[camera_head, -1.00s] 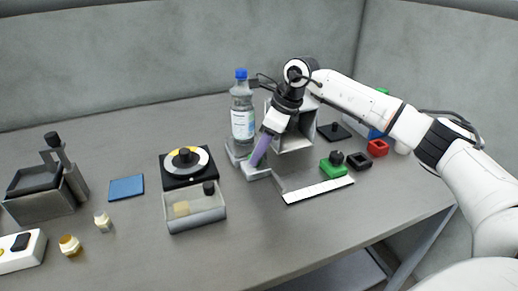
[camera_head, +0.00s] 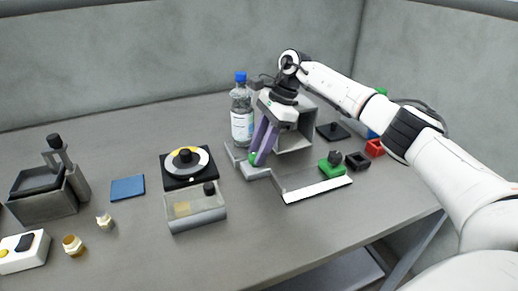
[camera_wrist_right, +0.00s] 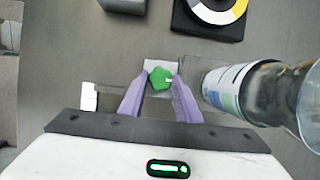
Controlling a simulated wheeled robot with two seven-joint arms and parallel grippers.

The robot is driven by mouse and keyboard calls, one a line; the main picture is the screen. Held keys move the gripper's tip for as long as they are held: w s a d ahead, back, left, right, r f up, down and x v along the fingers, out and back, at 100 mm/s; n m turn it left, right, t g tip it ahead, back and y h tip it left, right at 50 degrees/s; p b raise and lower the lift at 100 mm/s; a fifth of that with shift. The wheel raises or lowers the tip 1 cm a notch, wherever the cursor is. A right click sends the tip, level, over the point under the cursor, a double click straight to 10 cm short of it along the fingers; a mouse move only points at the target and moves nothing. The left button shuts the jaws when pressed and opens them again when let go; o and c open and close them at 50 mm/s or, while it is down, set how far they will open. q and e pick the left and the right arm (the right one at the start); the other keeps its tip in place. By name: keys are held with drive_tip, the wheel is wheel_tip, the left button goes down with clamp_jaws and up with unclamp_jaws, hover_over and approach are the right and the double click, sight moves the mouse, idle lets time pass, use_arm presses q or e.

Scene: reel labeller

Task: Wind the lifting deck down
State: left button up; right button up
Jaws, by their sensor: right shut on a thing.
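A green knob (camera_head: 252,157) sits at the front of a light grey base (camera_head: 257,173). My right gripper (camera_head: 259,158) reaches down and is shut on the green knob. In the right wrist view the knob (camera_wrist_right: 160,78) shows between the two purple fingertips (camera_wrist_right: 160,82). A clear bottle (camera_head: 242,122) with a blue cap and white label stands upright just behind the knob, on or against the base; its foot is partly hidden. I cannot make out the deck's height. My left gripper is not in view.
A grey open-fronted housing (camera_head: 296,138) stands right of my gripper, with a white-edged plate (camera_head: 317,191) before it. A green block (camera_head: 331,167) with a dark knob lies further right. A clear-sided box (camera_head: 195,212) and black dial (camera_head: 186,168) stand left.

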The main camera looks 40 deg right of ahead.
idle(0.4)
drive_tip(key=o, duration=1.1)
drive_tip(key=shift+c, duration=0.2)
drive_tip(key=shift+r, duration=0.1)
drive_tip(key=w+v, duration=0.1)
drive_tip(key=v, duration=0.9)
drive_tip(key=shift+s, duration=0.5)
drive_tip(key=shift+d, duration=0.1)
